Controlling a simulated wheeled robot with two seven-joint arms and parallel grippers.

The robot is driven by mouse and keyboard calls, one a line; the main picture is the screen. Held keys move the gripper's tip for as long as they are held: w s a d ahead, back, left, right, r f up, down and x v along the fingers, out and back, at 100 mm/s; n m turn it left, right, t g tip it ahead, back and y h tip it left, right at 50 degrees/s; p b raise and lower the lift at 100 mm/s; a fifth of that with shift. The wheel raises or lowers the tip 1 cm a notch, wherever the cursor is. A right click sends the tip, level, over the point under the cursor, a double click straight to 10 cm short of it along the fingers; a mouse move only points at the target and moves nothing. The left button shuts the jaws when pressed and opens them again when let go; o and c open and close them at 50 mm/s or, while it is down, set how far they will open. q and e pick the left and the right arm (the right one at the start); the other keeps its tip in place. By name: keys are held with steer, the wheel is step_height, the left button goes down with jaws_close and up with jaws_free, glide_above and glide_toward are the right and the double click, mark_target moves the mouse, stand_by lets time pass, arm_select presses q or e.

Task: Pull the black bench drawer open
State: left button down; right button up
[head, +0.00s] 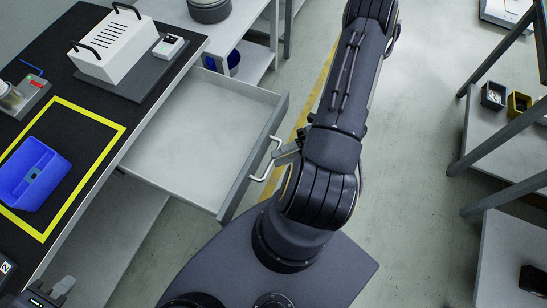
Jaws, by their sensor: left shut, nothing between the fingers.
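The bench drawer (222,199) stands well out from under the black-topped bench (122,42). It is light grey inside and looks empty. Its pale bar handle (263,166) is on the front panel, facing right. My left gripper (281,150) is at the upper end of the handle, partly hidden by my dark arm. Its jaws are shut with nothing between them; whether they touch the handle I cannot tell.
On the bench are a white box with black handles (116,45), a blue tray (35,172) inside a yellow outline, and small devices. Shelves with small bins (494,95) stand at the right. Grey floor is clear between the drawer and these shelves.

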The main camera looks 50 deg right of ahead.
steer(key=shift+v, duration=2.35)
steer(key=shift+a, duration=0.1)
steer(key=w+a+r+m+h+p, duration=0.1)
steer(key=a+r+m+h+p, duration=0.2)
steer(key=r+m, duration=0.7)
steer(key=w+a+r+m+h+p, duration=0.1)
steer(key=a+r+m+h+p, duration=0.2)
steer(key=r+m, duration=0.7)
steer(key=w+a+r+m+h+p, duration=0.1)
steer(key=a+r+m+h+p, duration=0.3)
steer(key=r+m, duration=0.7)
steer(key=a+r+h, duration=0.1)
steer(key=a, duration=0.1)
steer(key=shift+w+a+g, duration=0.2)
steer(key=shift+a+g, duration=0.1)
steer(key=shift+g, duration=0.1)
